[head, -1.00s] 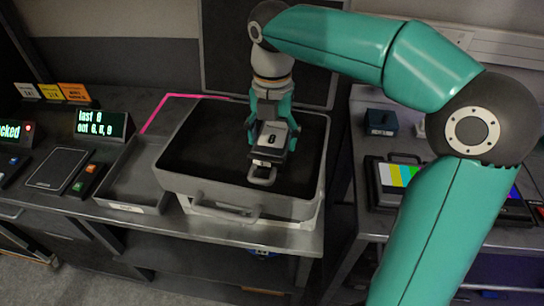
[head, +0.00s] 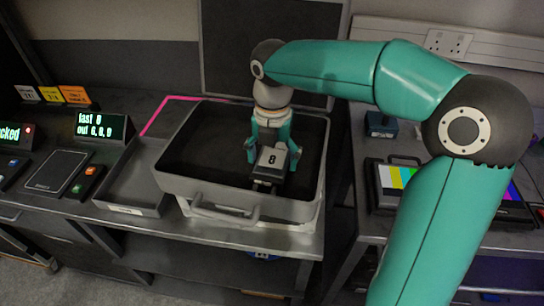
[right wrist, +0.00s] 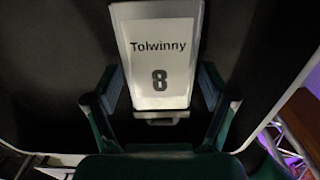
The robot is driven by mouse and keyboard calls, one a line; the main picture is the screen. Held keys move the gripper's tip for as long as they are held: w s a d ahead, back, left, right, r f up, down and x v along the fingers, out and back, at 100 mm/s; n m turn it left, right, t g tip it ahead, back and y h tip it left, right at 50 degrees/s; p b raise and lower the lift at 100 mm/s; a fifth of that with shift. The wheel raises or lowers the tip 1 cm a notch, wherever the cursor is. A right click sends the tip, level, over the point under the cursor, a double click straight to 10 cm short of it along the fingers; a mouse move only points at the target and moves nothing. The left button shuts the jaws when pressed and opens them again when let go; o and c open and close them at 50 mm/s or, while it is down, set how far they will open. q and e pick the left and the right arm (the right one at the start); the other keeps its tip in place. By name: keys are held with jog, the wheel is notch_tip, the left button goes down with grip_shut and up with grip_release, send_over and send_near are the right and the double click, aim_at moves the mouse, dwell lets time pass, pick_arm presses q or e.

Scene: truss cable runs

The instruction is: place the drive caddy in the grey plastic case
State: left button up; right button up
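The drive caddy (head: 271,164) is a dark block with a pale label marked 8. The right gripper also shows in the right wrist view (right wrist: 162,85). The case is open, with a dark lining and a front handle. The caddy is low within its walls; I cannot tell if it touches the floor. My left gripper is out of view.
A shallow grey tray (head: 133,190) stands left of the case. Further left are a small display (head: 101,124) and a dark flat pad (head: 58,170). A pink strip (head: 152,116) runs behind the tray. A colour-bar monitor (head: 395,177) is on the right bench, past a gap.

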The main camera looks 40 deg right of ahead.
aim_at(272, 159)
jog(key=shift+o, duration=0.5)
jog(key=shift+r, duration=0.1)
jog(key=shift+r, duration=0.25)
notch_tip(272, 159, up, 12)
jog(key=p, duration=0.1)
jog(key=shift+f, duration=0.2)
